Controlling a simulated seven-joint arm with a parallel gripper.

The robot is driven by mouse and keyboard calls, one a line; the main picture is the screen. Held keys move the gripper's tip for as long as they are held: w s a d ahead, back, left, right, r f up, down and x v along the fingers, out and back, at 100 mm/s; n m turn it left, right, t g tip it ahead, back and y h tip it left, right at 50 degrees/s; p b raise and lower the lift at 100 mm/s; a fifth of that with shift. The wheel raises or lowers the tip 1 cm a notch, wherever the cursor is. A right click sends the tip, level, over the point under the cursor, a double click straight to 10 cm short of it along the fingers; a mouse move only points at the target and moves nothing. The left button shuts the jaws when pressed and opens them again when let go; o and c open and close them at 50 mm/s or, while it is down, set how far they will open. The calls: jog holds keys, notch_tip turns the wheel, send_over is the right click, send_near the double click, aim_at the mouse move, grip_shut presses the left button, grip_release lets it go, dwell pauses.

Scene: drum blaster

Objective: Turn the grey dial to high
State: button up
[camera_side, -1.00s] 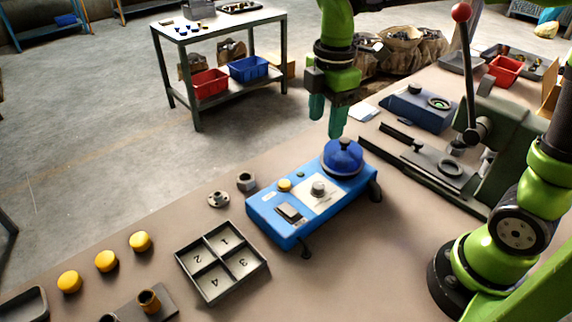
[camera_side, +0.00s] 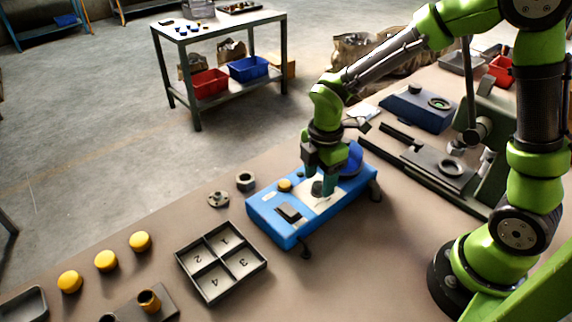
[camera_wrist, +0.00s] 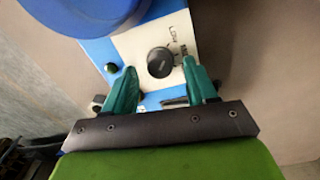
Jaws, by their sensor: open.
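The grey dial (camera_wrist: 160,62) is a dark round knob on a white panel (camera_wrist: 150,40) with small lettering, of which "LOW" is partly readable in the wrist view. The panel is on top of the blue machine (camera_side: 275,220). My gripper (camera_wrist: 160,80) is open, with its two teal fingers (camera_wrist: 122,92) apart, one to either side of the dial's position in the wrist view. In the side view my gripper (camera_side: 322,184) is down close over the dial (camera_side: 317,188), which it partly covers. I cannot tell whether the fingers touch it. The blue dome (camera_wrist: 85,12) is beside the panel.
A yellow button (camera_side: 284,185) and a dark switch (camera_side: 289,212) are on the machine. A lever press (camera_side: 480,170) stands to the right.

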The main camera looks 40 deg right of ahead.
jog(key=shift+f, duration=0.7)
jog(key=c, duration=1.1)
jog(key=shift+o, duration=0.2)
